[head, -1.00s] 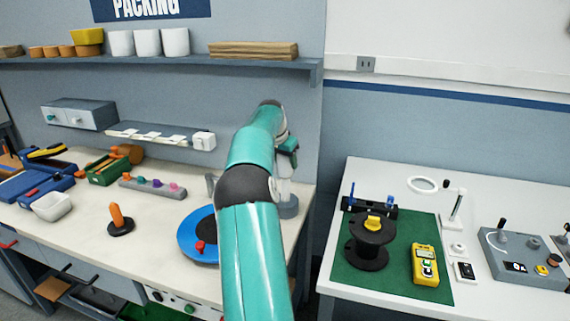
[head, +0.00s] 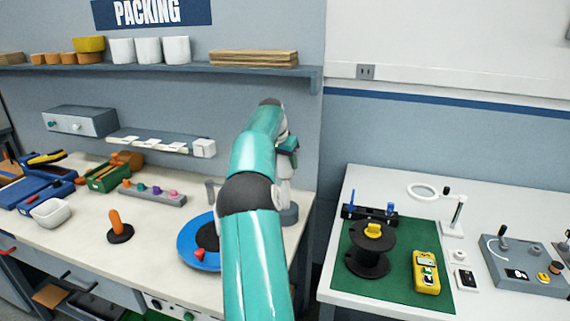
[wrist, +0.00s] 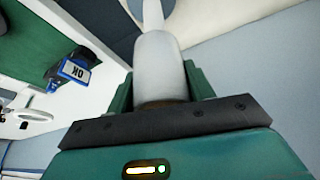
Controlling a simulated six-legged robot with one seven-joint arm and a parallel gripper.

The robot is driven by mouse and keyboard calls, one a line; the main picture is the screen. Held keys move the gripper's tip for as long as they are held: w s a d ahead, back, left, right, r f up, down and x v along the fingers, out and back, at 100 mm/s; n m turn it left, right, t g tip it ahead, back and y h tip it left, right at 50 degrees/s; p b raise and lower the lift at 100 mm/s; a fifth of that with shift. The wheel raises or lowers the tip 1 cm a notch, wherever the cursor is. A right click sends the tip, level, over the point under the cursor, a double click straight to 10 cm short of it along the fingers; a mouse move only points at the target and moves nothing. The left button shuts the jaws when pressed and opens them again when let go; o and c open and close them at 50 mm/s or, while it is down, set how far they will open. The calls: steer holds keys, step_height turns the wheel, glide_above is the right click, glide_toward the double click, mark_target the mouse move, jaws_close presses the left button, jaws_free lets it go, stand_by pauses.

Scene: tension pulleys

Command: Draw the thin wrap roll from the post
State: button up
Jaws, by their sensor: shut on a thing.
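The thin wrap roll (wrist: 158,62) is a pale grey-white cylinder with a narrower white part at its far end in the wrist view. My gripper (wrist: 160,88) is shut on it, with a green finger on each side. In the head view my gripper (head: 287,158) is at the right end of the left bench, partly behind my arm. The pale roll (head: 284,190) shows below it, above a round grey base (head: 289,213). The post itself cannot be made out clearly, and I cannot tell whether the roll is still around it.
A blue turntable (head: 196,256) is beside my arm, with an orange-handled peg (head: 115,225) farther left. A shelf (head: 150,68) and a wall rail (head: 160,143) are behind. Across a gap, the right table holds a black spool (head: 368,255) and a yellow meter (head: 427,272).

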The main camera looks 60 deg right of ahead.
steer(key=shift+r, duration=2)
steer(key=shift+s, duration=0.1)
